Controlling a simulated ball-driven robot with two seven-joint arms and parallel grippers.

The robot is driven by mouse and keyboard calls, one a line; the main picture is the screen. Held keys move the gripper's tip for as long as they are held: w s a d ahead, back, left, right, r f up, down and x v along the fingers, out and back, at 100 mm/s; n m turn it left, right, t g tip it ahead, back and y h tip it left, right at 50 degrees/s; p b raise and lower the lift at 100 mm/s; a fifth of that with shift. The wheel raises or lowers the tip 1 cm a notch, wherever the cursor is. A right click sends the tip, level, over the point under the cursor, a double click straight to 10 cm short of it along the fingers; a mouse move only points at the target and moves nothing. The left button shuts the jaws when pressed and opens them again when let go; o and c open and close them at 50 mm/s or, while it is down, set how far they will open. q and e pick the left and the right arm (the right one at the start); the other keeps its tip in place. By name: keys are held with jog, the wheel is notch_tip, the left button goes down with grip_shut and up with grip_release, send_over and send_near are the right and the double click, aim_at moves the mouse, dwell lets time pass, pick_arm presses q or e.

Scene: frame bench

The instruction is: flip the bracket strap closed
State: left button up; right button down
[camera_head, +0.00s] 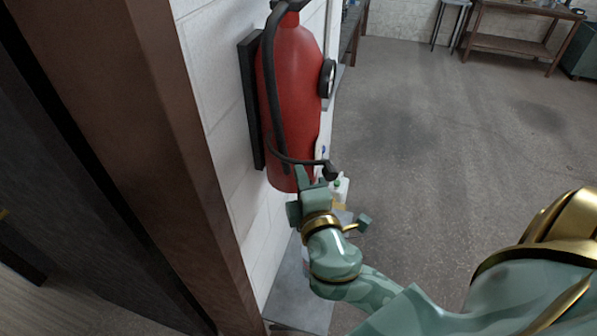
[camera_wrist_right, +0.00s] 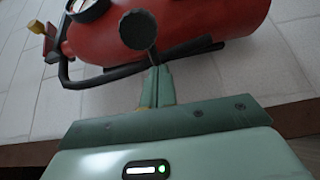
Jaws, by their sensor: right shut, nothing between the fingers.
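A red fire extinguisher (camera_head: 297,95) stands upright against a dark back plate (camera_head: 250,100) on the white wall. A thin black band (camera_head: 292,161) crosses its lower front and ends in a dark knob (camera_head: 331,172); I cannot tell whether this is the bracket strap or the hose's end. My right gripper (camera_head: 303,178) is shut and empty at the extinguisher's lower end, just below the band. In the right wrist view, its closed fingertips (camera_wrist_right: 157,75) point at the band, close below the knob (camera_wrist_right: 138,29); contact is unclear. My left gripper is out of view.
A brown door frame (camera_head: 130,130) stands left of the wall. A small white bottle (camera_head: 341,187) shows just behind my right gripper, above a grey surface (camera_head: 300,295). A wooden table (camera_head: 510,43) stands far back. The floor at right is open.

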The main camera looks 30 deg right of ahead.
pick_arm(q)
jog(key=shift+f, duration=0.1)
pick_arm(e)
jog(key=shift+d+r+n+y, duration=0.1)
jog(key=shift+d+n+y, duration=0.35)
jog(key=shift+y, duration=0.15)
jog(key=w+d+n+y+b, duration=0.2)
jog(key=d+y, duration=0.2)
jog(key=w+d+n+g+y+b, duration=0.1)
jog(key=w+d+n+y+b, duration=0.1)
jog(key=w+d+n+y, duration=0.1)
jog(key=w+d+n+y+b, duration=0.2)
jog(key=d+n+y, duration=0.1)
jog(key=d+y, duration=0.2)
jog(key=shift+w+d+n+y, duration=0.2)
jog(key=shift+d+n+y, duration=0.1)
jog(key=shift+y, duration=0.3)
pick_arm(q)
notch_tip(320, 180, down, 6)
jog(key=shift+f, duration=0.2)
pick_arm(e)
jog(key=shift+w+d, duration=0.3)
jog(key=shift+w, duration=0.05)
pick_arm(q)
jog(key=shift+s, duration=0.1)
